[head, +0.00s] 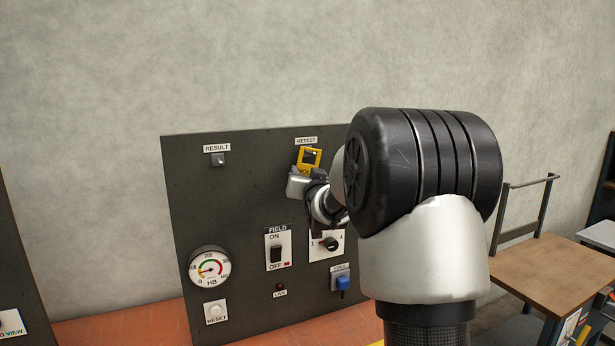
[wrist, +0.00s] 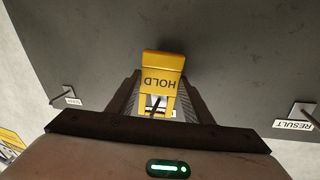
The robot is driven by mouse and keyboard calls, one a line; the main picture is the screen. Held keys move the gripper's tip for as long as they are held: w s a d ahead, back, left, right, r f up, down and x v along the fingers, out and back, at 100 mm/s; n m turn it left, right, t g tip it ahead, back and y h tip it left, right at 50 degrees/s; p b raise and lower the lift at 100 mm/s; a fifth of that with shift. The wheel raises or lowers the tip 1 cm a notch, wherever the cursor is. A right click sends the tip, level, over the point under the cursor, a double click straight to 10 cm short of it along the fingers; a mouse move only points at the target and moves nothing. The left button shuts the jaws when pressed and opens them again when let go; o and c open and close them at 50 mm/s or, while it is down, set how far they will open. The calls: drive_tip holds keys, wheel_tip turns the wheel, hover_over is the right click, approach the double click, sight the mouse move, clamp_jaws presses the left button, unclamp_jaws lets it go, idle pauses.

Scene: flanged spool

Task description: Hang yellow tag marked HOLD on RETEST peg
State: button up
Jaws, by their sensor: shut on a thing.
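The yellow tag marked HOLD (wrist: 162,84) is upright between the two dark fingers of my gripper (wrist: 160,98), which is shut on it. In the head view the tag (head: 309,155) is just below the RETEST label (head: 306,141), with my gripper (head: 304,183) at its lower edge. In the wrist view the picture is upside down and a thin dark peg (wrist: 158,104) with a white label shows in the tag's opening. I cannot tell whether the peg passes through the opening or stands behind it. The RETEST peg is not clear in the head view.
The dark panel (head: 235,190) carries an empty RESULT peg (head: 219,160) to the left, which also shows in the wrist view (wrist: 306,111). Below are a gauge (head: 210,267), a FIELD switch (head: 277,252), a rotary knob (head: 331,244) and a blue part (head: 343,283).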

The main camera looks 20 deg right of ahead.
idle(0.3)
drive_tip(key=o, duration=1.1)
